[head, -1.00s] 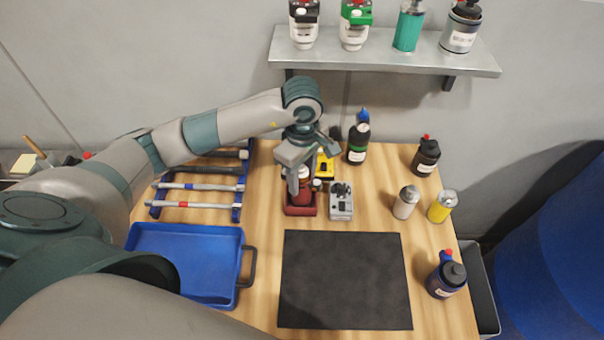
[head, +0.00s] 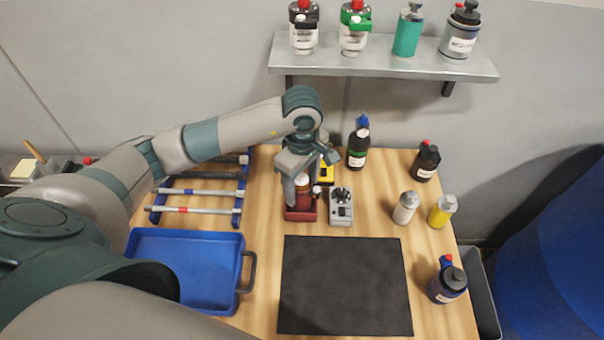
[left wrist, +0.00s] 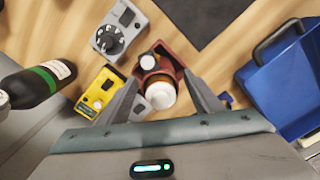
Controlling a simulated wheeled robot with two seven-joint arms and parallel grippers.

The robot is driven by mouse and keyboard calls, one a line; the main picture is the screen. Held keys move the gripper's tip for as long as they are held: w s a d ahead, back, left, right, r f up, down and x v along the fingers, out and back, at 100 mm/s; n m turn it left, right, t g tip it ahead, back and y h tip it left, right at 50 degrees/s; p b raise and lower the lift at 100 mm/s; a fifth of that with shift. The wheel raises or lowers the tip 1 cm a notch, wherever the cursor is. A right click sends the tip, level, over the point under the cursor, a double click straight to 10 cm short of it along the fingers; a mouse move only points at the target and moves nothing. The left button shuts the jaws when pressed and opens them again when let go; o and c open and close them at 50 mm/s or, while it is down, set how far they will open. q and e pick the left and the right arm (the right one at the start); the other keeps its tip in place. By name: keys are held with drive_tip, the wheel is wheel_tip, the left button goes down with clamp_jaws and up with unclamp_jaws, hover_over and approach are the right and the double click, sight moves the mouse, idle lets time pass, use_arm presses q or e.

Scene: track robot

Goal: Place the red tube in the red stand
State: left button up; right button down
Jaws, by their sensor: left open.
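The red stand (head: 300,215) is a small dark red block on the wooden table, below my left gripper; it also shows in the left wrist view (left wrist: 177,58). A dark red tube-like container (head: 302,187) with a pale top stands upright at the stand. In the left wrist view its pale round top (left wrist: 158,93) lies between my fingertips. Its lower part is hidden, so I cannot tell how deep it sits. My left gripper (left wrist: 163,98) is open, with one finger on each side of the container and gaps visible. My right gripper is not in view.
A grey device (head: 341,207) and a yellow device (left wrist: 100,93) stand close beside the stand. A dark bottle (head: 358,145) is behind. A rack (head: 239,200) and blue tray (head: 145,238) are left. The black mat (head: 345,285) in front is clear.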

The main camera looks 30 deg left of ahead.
use_arm(q)
drive_tip(key=shift+r, duration=0.25)
wheel_tip(320, 180, up, 9)
drive_tip(key=b, duration=0.3)
drive_tip(key=shift+r, duration=0.15)
drive_tip(key=shift+r+b, duration=0.5)
drive_tip(key=shift+r, duration=0.75)
